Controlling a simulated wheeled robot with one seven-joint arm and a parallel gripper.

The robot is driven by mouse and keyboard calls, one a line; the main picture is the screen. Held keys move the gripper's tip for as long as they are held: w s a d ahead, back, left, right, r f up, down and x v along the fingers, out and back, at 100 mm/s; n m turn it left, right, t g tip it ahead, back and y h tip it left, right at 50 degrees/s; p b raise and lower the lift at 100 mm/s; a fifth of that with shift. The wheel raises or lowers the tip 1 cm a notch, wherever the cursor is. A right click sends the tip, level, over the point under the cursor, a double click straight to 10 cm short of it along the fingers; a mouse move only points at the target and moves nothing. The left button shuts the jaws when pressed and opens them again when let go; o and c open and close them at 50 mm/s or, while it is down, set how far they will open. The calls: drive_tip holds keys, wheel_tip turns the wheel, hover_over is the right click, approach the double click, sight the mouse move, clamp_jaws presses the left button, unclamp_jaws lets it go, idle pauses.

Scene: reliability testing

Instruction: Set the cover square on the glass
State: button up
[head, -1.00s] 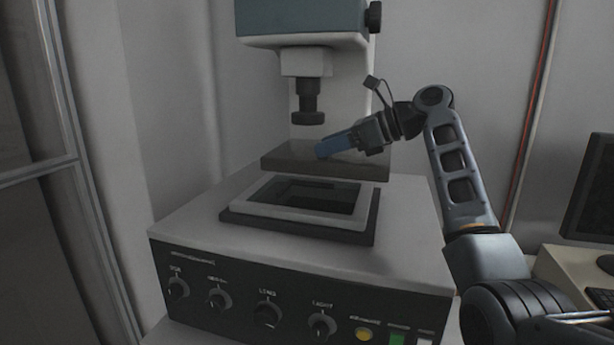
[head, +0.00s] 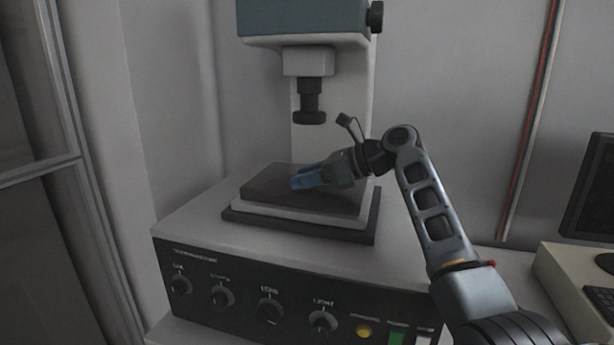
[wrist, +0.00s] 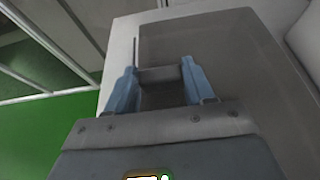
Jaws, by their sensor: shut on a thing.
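The cover (head: 268,185) is a flat dark grey slab. It lies over the white frame (head: 290,216) on the instrument's stage, and its edges run about parallel to the frame. The dark glass seen inside that frame earlier is hidden beneath it. I cannot tell whether the cover rests fully or sits exactly square. My gripper (head: 298,183), with blue fingers, reaches in from the right, low over the cover. In the wrist view the fingers (wrist: 163,88) are shut on the grey block-like grip of the cover (wrist: 215,45). A pale strip shows along the cover's left side there.
The instrument's dark lens tube (head: 310,105) hangs above the stage, behind the cover. A front panel (head: 240,290) with knobs and buttons is below. A monitor (head: 590,200) stands at the right. The pale top left of the stage is clear.

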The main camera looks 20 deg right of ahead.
drive_tip(key=o, duration=1.2)
drive_tip(key=shift+c, duration=0.2)
wheel_tip(320, 180, up, 5)
drive_tip(key=b, duration=0.1)
hover_over(358, 196)
drive_tip(key=shift+f, duration=0.15)
